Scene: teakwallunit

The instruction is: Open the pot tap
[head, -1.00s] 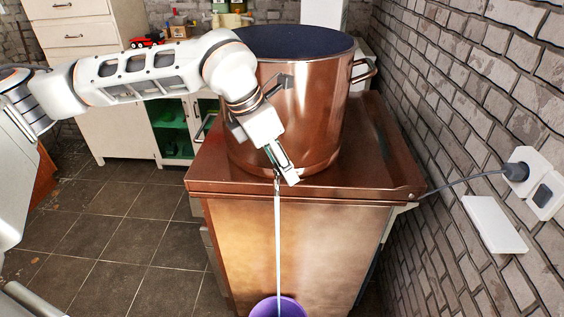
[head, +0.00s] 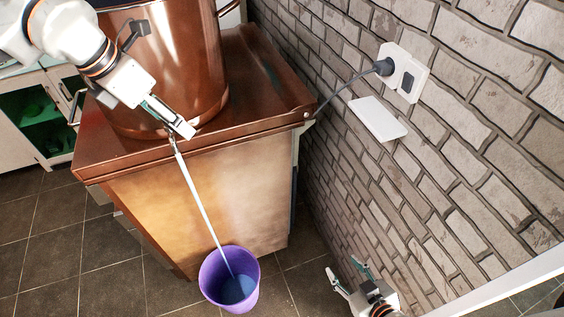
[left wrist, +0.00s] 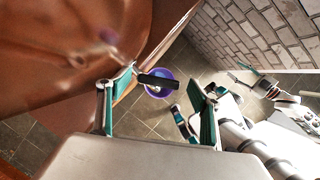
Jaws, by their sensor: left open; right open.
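The large copper pot (head: 190,60) stands on a copper cabinet. A thin pale stream (head: 203,210) runs from low on the pot's front into a purple bucket (head: 214,267) on the floor. My left gripper (head: 182,130) is in front of the pot's base, at the top of the stream, and hides most of the tap. In the left wrist view a dark lever-like piece (left wrist: 160,81) shows between the open fingers; I cannot tell whether they touch it. My right gripper (head: 352,280) is open and empty at the lower right, away from the pot.
The copper cabinet top (head: 262,90) ends at a brick wall (head: 420,200). A plug and socket (head: 400,72) with a cable, and a white box (head: 378,118), are on that wall. Tiled floor (head: 110,260) lies around the bucket.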

